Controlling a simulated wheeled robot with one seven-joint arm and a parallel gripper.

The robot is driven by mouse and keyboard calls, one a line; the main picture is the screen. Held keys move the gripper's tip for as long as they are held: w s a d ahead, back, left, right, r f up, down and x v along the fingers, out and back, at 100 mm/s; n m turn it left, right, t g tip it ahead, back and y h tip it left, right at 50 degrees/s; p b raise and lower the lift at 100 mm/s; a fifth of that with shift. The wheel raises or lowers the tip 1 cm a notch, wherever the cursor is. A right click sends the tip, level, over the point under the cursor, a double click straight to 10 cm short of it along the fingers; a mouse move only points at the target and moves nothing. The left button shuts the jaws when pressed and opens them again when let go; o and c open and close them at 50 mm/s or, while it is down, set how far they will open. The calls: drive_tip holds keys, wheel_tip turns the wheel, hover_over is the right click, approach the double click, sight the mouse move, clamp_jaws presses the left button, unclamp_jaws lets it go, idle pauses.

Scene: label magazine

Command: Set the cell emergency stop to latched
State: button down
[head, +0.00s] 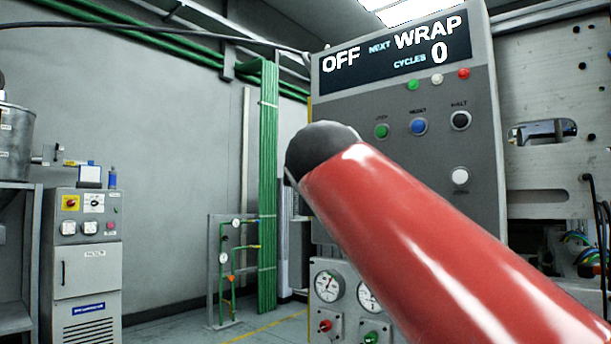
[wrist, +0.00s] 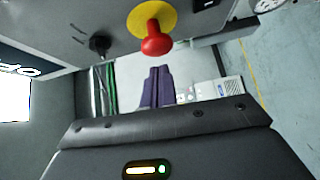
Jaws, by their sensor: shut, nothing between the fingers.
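The emergency stop, a red mushroom button (wrist: 156,42) on a yellow disc (wrist: 150,19), stands out from a grey panel at the top of the wrist view. I cannot tell from its height whether it is pressed in. My gripper (wrist: 158,72) shows as two purple fingers closed together just below the button in the wrist view, with nothing held. The fingertips look close to the button, but I cannot tell the gap in depth. In the head view my red arm covers the lower part of the control panel (head: 334,100), and neither button nor gripper shows.
A black knob (wrist: 100,45) sits beside the button. The control panel's display (head: 396,50) reads OFF, NEXT WRAP, CYCLES 0. It carries green (head: 382,131), blue (head: 419,126), black (head: 460,120) and white (head: 460,176) buttons. A gauge panel (head: 329,306) stands below; open floor lies left.

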drive_tip(key=shift+w+d, duration=0.35)
drive_tip(key=shift+w, duration=0.1)
drive_tip(key=shift+w+d+p, duration=0.65)
drive_tip(key=shift+w+d, duration=0.05)
drive_tip(key=shift+w, duration=0.1)
